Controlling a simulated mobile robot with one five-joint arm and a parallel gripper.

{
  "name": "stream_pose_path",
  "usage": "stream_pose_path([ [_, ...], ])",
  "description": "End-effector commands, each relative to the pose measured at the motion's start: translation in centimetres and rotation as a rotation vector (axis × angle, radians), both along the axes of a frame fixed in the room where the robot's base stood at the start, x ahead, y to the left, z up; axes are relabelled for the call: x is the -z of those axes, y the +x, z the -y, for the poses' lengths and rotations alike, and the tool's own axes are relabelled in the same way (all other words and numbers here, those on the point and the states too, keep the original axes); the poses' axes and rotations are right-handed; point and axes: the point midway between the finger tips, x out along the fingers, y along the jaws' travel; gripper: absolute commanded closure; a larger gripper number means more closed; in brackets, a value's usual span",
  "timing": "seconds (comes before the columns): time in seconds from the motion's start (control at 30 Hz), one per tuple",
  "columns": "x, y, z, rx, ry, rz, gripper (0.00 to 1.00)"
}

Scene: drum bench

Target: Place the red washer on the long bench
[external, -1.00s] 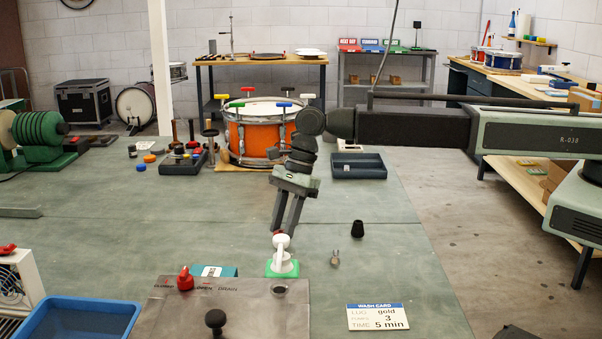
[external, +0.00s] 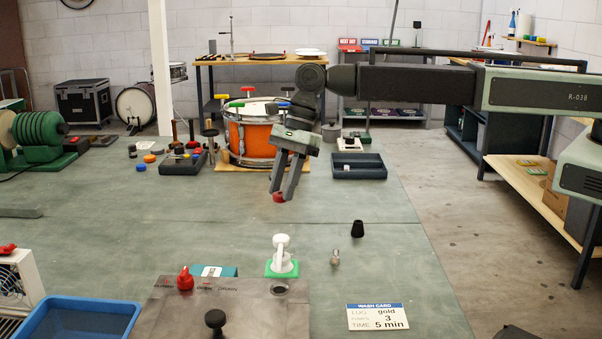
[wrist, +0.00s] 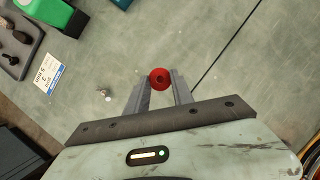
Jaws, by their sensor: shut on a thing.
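The red washer (external: 279,198) is between the fingertips of my gripper (external: 282,192) in the external view. The height is hard to judge. Behind my gripper stands an orange drum (external: 250,138).
A dark tray (external: 358,166) lies behind right. A wash card (external: 377,317) lies in front. The bench's left middle is clear.

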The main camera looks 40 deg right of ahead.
Motion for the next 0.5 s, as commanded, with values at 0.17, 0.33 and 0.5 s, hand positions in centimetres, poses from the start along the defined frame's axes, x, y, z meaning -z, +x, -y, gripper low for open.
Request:
stream_pose_path([
  [0.17,1.7,0.0,0.0,0.000,0.000,0.000,1.00],
  [0.33,5.1,0.0,0.0,0.000,0.000,0.001,1.00],
  [0.5,5.2,0.0,0.0,0.000,0.001,0.001,1.00],
])
